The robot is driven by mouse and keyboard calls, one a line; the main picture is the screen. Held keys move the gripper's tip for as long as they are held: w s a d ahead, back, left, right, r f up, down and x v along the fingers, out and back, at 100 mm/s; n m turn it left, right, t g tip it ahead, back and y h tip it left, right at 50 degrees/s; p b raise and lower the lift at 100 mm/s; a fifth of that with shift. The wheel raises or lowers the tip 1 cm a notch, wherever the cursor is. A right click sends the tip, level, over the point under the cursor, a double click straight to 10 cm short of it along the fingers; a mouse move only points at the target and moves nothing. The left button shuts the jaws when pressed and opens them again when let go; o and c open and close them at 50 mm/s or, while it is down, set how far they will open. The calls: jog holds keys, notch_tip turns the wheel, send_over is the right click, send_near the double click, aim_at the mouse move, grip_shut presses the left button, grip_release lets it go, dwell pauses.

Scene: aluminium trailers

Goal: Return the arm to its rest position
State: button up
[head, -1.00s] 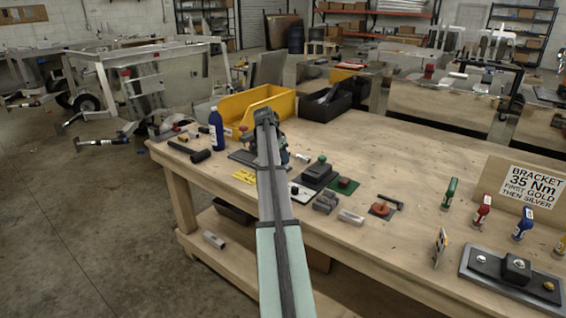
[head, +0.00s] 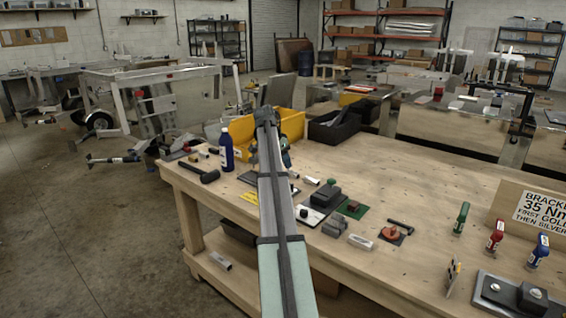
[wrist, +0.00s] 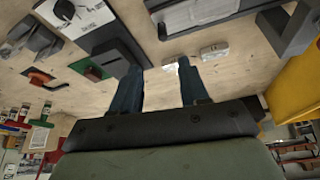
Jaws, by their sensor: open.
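My arm reaches from the bottom of the head view over the left part of the wooden workbench (head: 400,175). My gripper (head: 284,157) is mostly hidden behind the arm there, in front of the yellow bin (head: 244,140). In the wrist view my gripper (wrist: 158,88) shows two dark blue fingers set apart with bare wood between them. It holds nothing. Two small pale blocks (wrist: 214,51) lie on the bench beyond the fingertips.
A blue bottle (head: 227,151) and a black-headed mallet (head: 200,174) are left of the arm. A black bin (head: 330,127) stands behind. Dark blocks (head: 325,194), small bottles (head: 496,236) and a bracket sign (head: 540,208) are to the right. The bench's back middle is clear.

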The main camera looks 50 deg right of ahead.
dwell(0.3)
